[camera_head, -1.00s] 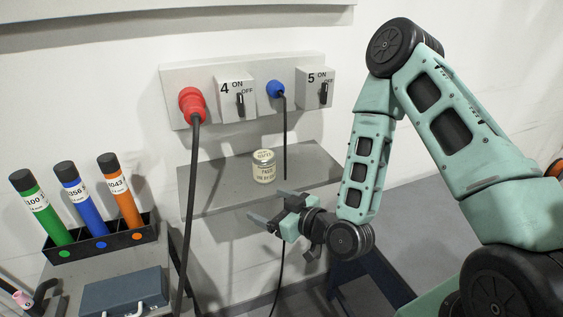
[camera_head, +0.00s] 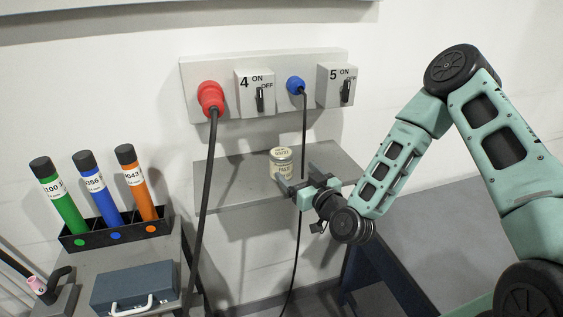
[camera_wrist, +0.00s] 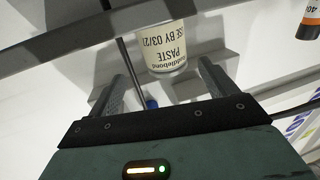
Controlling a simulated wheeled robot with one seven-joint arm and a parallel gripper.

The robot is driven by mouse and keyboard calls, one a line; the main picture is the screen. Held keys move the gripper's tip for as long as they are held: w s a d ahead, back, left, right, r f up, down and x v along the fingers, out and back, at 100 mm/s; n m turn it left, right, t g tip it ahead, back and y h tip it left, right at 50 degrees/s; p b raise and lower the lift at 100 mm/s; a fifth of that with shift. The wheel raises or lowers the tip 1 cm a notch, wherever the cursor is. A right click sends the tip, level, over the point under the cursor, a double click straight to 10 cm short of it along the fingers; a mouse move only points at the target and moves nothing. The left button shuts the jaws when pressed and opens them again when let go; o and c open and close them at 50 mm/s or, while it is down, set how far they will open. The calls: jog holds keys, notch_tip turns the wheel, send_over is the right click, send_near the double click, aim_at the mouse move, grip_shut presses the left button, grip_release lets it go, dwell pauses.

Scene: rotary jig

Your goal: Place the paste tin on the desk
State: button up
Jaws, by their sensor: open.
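The paste tin (camera_head: 281,160) is a small cream jar with printed text. It stands upright on the grey wall shelf (camera_head: 232,183). It also shows large in the wrist view (camera_wrist: 163,52), with the word PASTE on its side. My gripper (camera_head: 296,179) is open, just in front of the tin at shelf height. In the wrist view, the fingers (camera_wrist: 166,88) point towards the tin, one to each side, with nothing held between them. In the head view, the gripper partly hides the tin's lower part.
A grey desk surface (camera_head: 450,215) lies to the right, behind my arm. Red plug (camera_head: 210,98) and blue plug (camera_head: 296,86) trail black cables past the shelf. A rack (camera_head: 118,232) of coloured tubes and a blue-grey case (camera_head: 134,288) stand at left.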

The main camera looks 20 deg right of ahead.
aim_at(287, 165)
jog(key=w, duration=0.1)
jog(key=w+p, duration=0.1)
jog(key=w, duration=0.1)
jog(key=shift+a, duration=0.35)
jog(key=w+p, duration=0.1)
jog(key=w+a+p, duration=0.1)
jog(key=w+p, duration=0.1)
jog(key=w, duration=0.1)
jog(key=shift+a+r, duration=0.15)
jog(key=shift+a, duration=0.1)
jog(key=shift+w+a, duration=0.15)
jog(key=shift+w, duration=0.3)
jog(key=c, duration=1.4)
jog(key=shift+o, duration=0.2)
jog(key=shift+r, duration=0.15)
